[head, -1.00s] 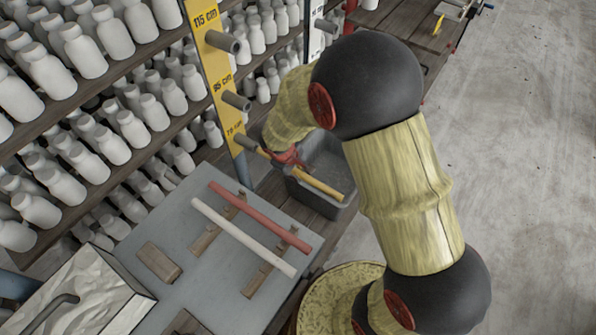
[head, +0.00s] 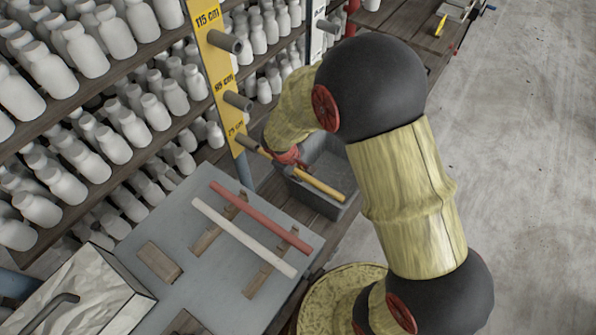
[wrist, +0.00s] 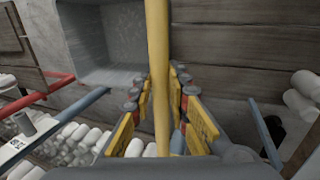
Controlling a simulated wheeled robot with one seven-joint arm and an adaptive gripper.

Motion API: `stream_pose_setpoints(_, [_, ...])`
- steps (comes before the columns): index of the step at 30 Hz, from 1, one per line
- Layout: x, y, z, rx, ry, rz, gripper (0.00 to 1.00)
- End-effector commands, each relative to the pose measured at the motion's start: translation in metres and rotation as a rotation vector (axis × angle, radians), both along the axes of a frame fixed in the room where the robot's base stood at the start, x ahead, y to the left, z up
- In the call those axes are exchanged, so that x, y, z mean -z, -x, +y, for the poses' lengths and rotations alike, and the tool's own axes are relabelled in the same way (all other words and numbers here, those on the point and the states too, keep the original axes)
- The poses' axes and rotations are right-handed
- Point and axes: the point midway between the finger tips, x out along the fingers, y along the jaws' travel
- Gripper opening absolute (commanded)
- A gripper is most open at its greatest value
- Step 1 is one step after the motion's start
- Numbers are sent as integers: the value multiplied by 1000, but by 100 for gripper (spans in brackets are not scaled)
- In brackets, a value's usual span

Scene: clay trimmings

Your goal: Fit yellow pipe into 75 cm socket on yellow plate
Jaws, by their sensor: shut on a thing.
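My gripper (head: 288,160) is shut on the yellow pipe (head: 322,187), gripping it towards its upper-left end. In the wrist view the pipe (wrist: 158,60) runs lengthwise between the two yellow-padded fingers (wrist: 158,100). The yellow plate (head: 213,63) stands upright with grey sockets labelled 115, 95 and 75 cm. The lowest, the 75 cm socket (head: 248,142), is right by the pipe's upper-left end. The pipe looks roughly in line with it; I cannot tell whether its tip is inside. The pipe's other end hangs over a grey bin.
The grey bin (head: 346,208) stands below the pipe. A red pipe (head: 262,217) and a white pipe (head: 243,238) lie on wooden rests on a grey table (head: 205,290). Shelves of white bottles (head: 110,140) fill the left. A white plate (head: 316,35) stands behind.

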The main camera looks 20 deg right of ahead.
Motion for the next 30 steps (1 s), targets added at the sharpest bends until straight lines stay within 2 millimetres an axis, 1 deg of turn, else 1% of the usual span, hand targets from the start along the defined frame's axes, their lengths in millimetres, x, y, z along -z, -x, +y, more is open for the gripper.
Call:
stream_pose_setpoints(22, [0, 0, 0, 0, -1, -1, 0])
stream_pose_setpoints(30, [-1, -5, 3, 0, 0, -1, 0])
